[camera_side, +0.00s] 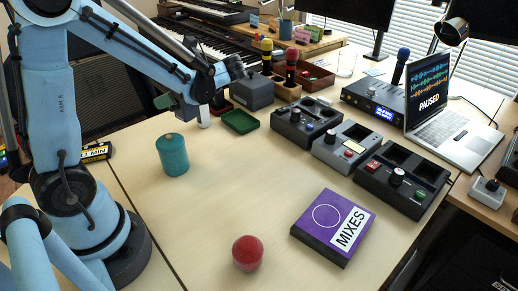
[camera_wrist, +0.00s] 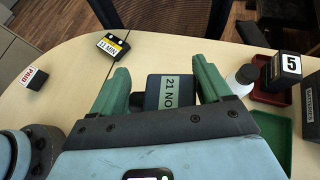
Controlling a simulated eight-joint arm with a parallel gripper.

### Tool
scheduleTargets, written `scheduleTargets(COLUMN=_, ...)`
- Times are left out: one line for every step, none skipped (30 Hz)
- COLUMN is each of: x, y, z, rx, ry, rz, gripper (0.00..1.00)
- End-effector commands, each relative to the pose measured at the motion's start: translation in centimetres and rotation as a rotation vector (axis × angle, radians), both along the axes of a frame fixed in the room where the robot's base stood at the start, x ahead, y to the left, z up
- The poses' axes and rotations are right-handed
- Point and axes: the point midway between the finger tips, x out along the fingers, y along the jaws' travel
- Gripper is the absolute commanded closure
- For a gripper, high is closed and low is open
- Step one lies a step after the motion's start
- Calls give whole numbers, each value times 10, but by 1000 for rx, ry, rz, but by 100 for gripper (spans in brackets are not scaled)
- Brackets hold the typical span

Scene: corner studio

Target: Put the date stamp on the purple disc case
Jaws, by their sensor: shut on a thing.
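The purple disc case (camera_side: 314,237) lies flat on the table at the front right in the side view, with a white circle outline and a "MIXES" label on top. My gripper (camera_wrist: 163,82) is shut on the date stamp (camera_wrist: 176,92), a dark block with a pale label reading "21 NO", between its green fingers in the wrist view. In the side view my gripper (camera_side: 194,101) is at the back left of the table, far from the case. The date stamp is hard to make out there.
A teal cylinder (camera_side: 173,155) and a red ball-topped object (camera_side: 247,253) stand on the table. A green tray (camera_side: 240,122) and white bottle (camera_wrist: 242,80) are near my gripper. Dark devices (camera_side: 305,124) line the right. The table middle is clear.

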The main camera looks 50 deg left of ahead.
Motion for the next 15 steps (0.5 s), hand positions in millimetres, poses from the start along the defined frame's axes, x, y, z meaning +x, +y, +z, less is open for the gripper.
scheduleTargets(x=2, y=-5, z=3, rx=0, ry=1, rz=-3, gripper=58)
scheduleTargets(x=3, y=-7, z=4, rx=0, ry=1, rz=-4, gripper=58)
scheduleTargets(x=5, y=-11, z=6, rx=0, ry=1, rz=-11, gripper=58)
scheduleTargets(x=7, y=-13, z=6, rx=-1, ry=1, rz=-21, gripper=58)
scheduleTargets(x=10, y=-17, z=7, rx=-2, ry=0, rz=-37, gripper=58)
scheduleTargets(x=16, y=-22, z=7, rx=-6, ry=0, rz=-66, gripper=58)
scheduleTargets(x=21, y=-27, z=7, rx=-7, ry=0, rz=-97, gripper=58)
scheduleTargets(x=27, y=-33, z=6, rx=-10, ry=-1, rz=-133, gripper=58)
scheduleTargets(x=37, y=-42, z=6, rx=-14, ry=0, rz=-191, gripper=58)
scheduleTargets(x=45, y=-51, z=5, rx=-17, ry=0, rz=-241, gripper=58)
scheduleTargets(x=53, y=-60, z=4, rx=-22, ry=0, rz=-295, gripper=58)
scheduleTargets(x=65, y=-75, z=3, rx=-25, ry=1, rz=-373, gripper=58)
scheduleTargets(x=74, y=-86, z=3, rx=-29, ry=2, rz=-434, gripper=58)
scheduleTargets(x=82, y=-99, z=2, rx=-31, ry=4, rz=-496, gripper=58)
scheduleTargets(x=93, y=-116, z=1, rx=-34, ry=5, rz=-578, gripper=58)
